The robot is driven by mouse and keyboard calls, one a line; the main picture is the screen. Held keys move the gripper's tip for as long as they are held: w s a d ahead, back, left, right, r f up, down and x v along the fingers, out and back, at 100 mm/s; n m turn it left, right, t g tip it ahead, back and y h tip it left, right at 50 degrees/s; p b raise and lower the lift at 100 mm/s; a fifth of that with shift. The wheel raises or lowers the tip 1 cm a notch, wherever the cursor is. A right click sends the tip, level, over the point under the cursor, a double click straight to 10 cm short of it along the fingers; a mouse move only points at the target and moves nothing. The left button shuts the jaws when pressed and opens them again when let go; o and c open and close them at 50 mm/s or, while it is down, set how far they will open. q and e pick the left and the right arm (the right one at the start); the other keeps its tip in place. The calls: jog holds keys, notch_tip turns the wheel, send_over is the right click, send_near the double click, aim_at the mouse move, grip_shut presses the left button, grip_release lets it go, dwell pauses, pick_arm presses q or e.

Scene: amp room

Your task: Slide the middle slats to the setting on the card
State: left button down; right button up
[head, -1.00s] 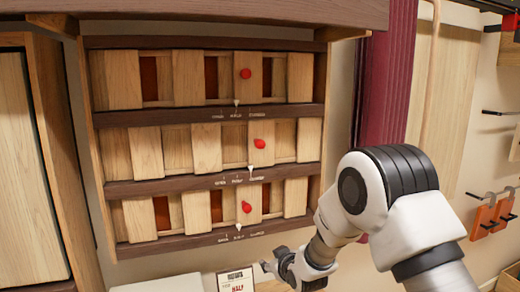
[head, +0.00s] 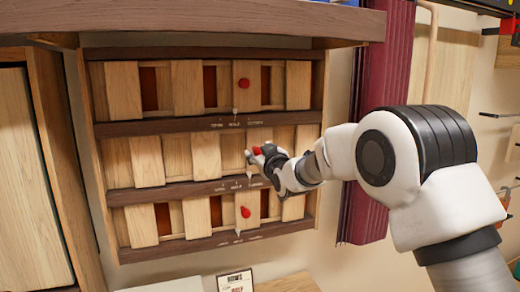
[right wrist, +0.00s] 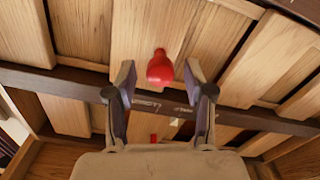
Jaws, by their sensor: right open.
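The middle row of wooden slats (head: 206,156) sits in the wall cabinet between two similar rows. It has a red knob (head: 257,150), and its white pointer (head: 250,174) stands right of the centre mark. Its gaps show wood, not dark red. My right gripper (head: 252,156) is at this knob, partly hiding it. In the right wrist view, the open fingers (right wrist: 159,76) stand on either side of the red knob (right wrist: 160,68), with space on both sides. My left gripper is not in view.
The top knob (head: 243,84) and bottom knob (head: 245,212) sit close above and below. Their rows show dark red gaps, with pointers near the centre marks. Dark rails (head: 180,190) separate the rows. A maroon post (head: 384,80) stands right of the cabinet.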

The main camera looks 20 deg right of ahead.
jog(key=shift+f, duration=0.1)
grip_shut()
jog(key=a+b, duration=0.1)
jog(key=a, duration=0.3)
jog(key=shift+a, duration=0.35)
jog(key=shift+c, duration=0.4)
grip_release()
jog(key=shift+d, duration=0.25)
jog(key=shift+o, duration=0.4)
jog(key=shift+d, duration=0.25)
jog(key=s, duration=1.2)
jog(key=shift+d, duration=0.15)
